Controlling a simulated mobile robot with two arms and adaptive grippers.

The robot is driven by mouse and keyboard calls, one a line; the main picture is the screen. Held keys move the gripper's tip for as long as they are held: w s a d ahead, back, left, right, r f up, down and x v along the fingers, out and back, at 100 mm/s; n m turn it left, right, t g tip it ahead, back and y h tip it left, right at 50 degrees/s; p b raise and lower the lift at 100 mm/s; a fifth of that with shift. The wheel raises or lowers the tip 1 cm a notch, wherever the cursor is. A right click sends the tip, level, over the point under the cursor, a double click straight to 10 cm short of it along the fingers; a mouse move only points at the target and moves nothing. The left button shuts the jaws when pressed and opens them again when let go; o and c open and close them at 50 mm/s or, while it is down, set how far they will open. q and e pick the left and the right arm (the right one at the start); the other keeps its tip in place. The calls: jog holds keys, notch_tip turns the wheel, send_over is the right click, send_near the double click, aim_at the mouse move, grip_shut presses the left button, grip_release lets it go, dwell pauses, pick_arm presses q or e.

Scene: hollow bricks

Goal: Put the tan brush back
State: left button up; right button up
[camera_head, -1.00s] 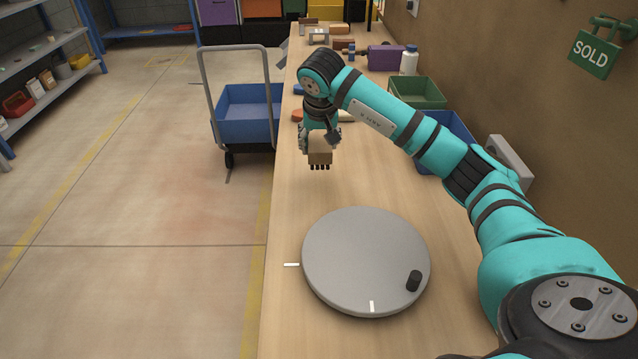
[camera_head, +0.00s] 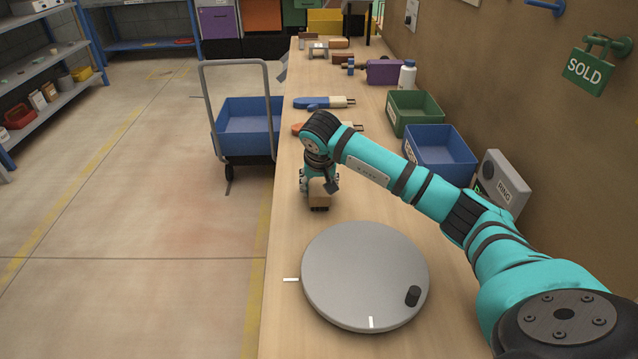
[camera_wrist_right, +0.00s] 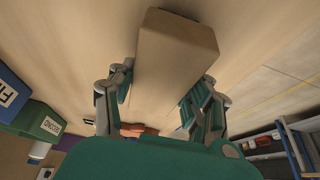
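The tan brush (camera_head: 319,194) is a block with dark bristles pointing down. It is in my right gripper (camera_head: 319,183), over the wooden bench behind the grey turntable. The right wrist view shows the tan block (camera_wrist_right: 176,52) between the two fingers of my right gripper (camera_wrist_right: 160,97), which is shut on it. I cannot tell whether the bristles touch the bench. My left gripper is not in view.
The grey turntable (camera_head: 360,272) with a black knob is in front. A blue-handled tool (camera_head: 322,103) and a partly hidden orange-handled tool (camera_head: 300,128) lie behind the gripper. A green bin (camera_head: 415,112) and a blue bin (camera_head: 440,153) stand along the right side.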

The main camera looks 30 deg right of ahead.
jog(key=o, duration=0.4)
jog(key=shift+o, duration=0.2)
jog(key=shift+s+a+r, duration=0.1)
jog(key=shift+r, duration=0.55)
jog(key=v, duration=1.1)
